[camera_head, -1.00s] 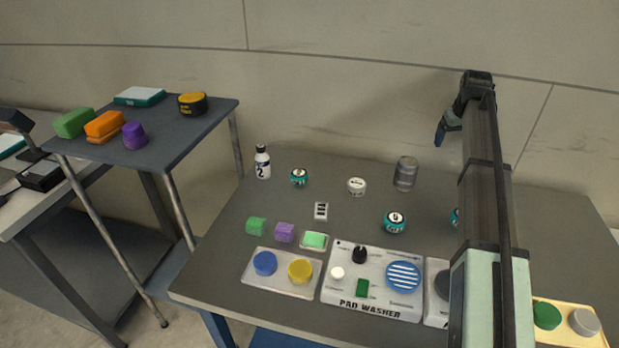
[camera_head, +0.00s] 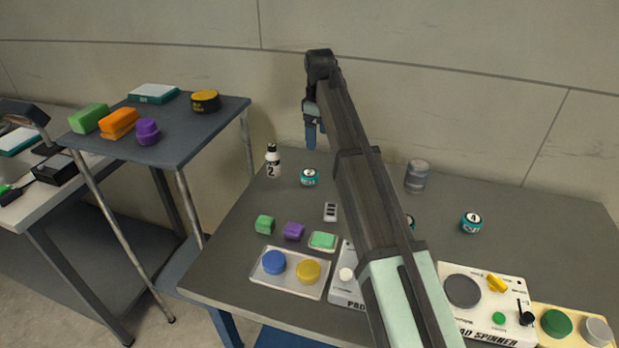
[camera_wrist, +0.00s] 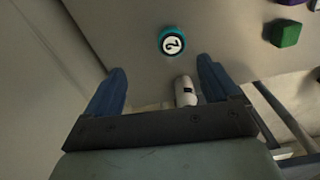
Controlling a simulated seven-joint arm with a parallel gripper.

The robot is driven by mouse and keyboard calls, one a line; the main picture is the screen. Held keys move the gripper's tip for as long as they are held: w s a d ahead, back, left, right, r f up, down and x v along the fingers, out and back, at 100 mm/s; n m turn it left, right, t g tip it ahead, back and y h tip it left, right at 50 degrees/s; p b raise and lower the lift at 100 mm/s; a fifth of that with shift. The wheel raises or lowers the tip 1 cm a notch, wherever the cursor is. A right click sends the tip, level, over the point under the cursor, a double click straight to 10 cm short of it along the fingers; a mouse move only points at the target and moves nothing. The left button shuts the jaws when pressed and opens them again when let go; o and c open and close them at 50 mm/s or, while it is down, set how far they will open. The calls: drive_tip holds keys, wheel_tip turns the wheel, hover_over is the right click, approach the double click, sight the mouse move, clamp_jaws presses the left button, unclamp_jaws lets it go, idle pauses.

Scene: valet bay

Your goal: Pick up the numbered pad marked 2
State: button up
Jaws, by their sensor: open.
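The numbered pad marked 2 is a small round teal piece with a white top (camera_head: 309,177), standing on the grey table near its back left part. It also shows in the wrist view (camera_wrist: 172,43), ahead of the fingertips and roughly between their lines. My gripper (camera_head: 311,136) is above the back of the table, over and apart from the pad, pointing down. In the wrist view its two blue fingers (camera_wrist: 160,72) are spread with nothing held between them.
A white bottle marked 2 (camera_head: 273,163) stands left of the pad; it shows between the fingers in the wrist view (camera_wrist: 185,92). A teal piece marked 4 (camera_head: 471,223), a grey can (camera_head: 417,176), a small white block (camera_head: 331,212) and green and purple blocks (camera_head: 293,231) stand around.

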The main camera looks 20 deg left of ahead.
drive_tip(key=s+a, duration=0.1)
drive_tip(key=a, duration=0.1)
hover_over(310, 173)
drive_tip(key=shift+n, duration=0.4)
drive_tip(key=f, duration=0.8)
drive_tip(key=shift+w+f, duration=0.2)
drive_tip(key=shift+f, duration=0.1)
drive_tip(key=shift+s+f, duration=0.15)
drive_tip(key=shift+f, duration=2.4)
drive_tip(key=c, duration=1.1)
drive_tip(key=shift+c, duration=0.2)
